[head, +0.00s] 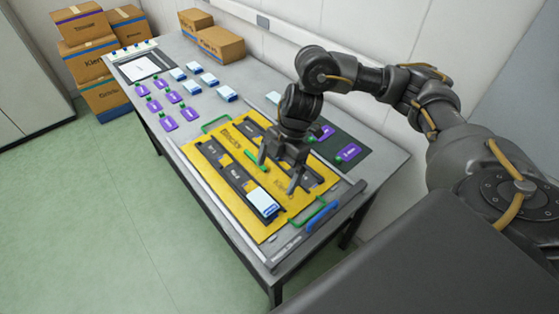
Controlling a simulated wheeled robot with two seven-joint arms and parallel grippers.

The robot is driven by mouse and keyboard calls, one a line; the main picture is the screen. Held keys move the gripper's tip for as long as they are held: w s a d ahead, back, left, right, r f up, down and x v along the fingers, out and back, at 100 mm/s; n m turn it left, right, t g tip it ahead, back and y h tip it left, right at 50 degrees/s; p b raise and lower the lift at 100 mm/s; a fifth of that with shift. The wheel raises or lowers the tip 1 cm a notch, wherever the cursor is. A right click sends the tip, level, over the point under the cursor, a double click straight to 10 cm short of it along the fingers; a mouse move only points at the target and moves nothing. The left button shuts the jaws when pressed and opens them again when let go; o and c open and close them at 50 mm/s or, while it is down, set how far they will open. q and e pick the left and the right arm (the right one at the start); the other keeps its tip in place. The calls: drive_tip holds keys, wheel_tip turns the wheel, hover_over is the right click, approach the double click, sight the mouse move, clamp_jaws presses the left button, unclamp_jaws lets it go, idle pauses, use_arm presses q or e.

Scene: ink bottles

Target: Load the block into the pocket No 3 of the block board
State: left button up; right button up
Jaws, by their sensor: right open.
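The block board (205,165) is a yellow panel with dark pockets and green handles, lying on the table. A white and blue block (262,203) sits at the near end of the board's left dark strip; whether it is fully seated I cannot tell. The pocket labels are too small to read surely, so I cannot pick out No 3. My right gripper (278,174) is open over the middle of the board, fingers pointing down, with nothing seen between them. It and its arm hide part of the board's right strip. My left gripper is out of view.
More purple bottles (347,152) lie on a dark mat right of the board. Cardboard boxes (220,45) stand at the back.

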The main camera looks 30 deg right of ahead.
drive_tip(key=shift+v, duration=1.7)
